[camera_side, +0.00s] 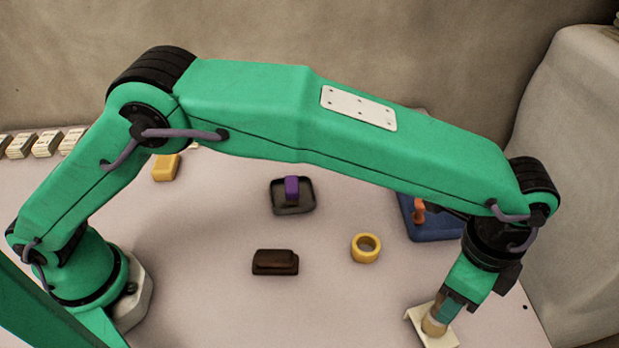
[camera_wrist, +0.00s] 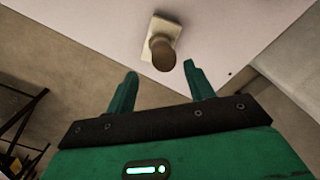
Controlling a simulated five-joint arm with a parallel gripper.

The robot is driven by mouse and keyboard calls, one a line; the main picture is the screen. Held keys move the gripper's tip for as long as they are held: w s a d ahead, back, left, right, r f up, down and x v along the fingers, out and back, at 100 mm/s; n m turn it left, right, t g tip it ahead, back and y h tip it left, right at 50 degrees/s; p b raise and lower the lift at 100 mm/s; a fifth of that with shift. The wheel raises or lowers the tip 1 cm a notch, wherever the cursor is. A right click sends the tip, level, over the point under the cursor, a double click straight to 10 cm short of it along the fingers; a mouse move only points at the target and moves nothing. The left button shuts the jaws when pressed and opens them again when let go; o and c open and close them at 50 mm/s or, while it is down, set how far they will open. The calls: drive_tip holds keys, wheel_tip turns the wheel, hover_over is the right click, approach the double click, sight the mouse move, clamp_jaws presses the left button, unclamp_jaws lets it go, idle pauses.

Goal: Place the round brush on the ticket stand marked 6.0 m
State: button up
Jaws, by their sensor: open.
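The round brush (camera_wrist: 163,54), with a brown rounded top, stands on a cream ticket stand (camera_wrist: 172,25) in the wrist view. In the side view the tan lower part of the brush (camera_side: 433,327) shows on the stand (camera_side: 416,313) at the bottom right. I cannot read any mark on the stand. My gripper (camera_wrist: 160,69) is open, its two fingertips just short of the brush top in the wrist view, one to each side. In the side view my gripper (camera_side: 444,308) is low at the brush and partly hides it. Nothing is held between the fingers.
A dark brown block (camera_side: 275,262) and a yellow ring (camera_side: 366,248) lie mid-table. A purple piece (camera_side: 292,188) sits on a black tray (camera_side: 277,206). An orange piece (camera_side: 419,211) is at a blue tray (camera_side: 429,231). A yellow block (camera_side: 166,168) and cream pieces (camera_side: 46,143) are farther left.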

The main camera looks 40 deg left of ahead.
drive_tip(key=shift+r, duration=2.75)
drive_tip(key=shift+w+a+r, duration=0.1)
drive_tip(key=shift+a, duration=0.05)
drive_tip(key=w+a+r+n+t+h, duration=0.15)
drive_tip(key=a+r+n, duration=0.35)
drive_tip(key=a, duration=0.9)
drive_tip(key=w+a+r+n+t, duration=0.15)
drive_tip(key=a+r+n, duration=0.35)
drive_tip(key=a, duration=0.9)
drive_tip(key=s+a+f+n+t, duration=0.1)
drive_tip(key=s+a+f+n, duration=0.1)
drive_tip(key=s+a+n, duration=0.2)
drive_tip(key=s+a+f+n+t+y, duration=0.1)
drive_tip(key=s+a+n, duration=0.3)
drive_tip(key=s+a, duration=0.6)
drive_tip(key=a+f, duration=0.1)
drive_tip(key=a, duration=0.5)
drive_tip(key=shift+s+t, duration=0.3)
drive_tip(key=shift+s, duration=0.05)
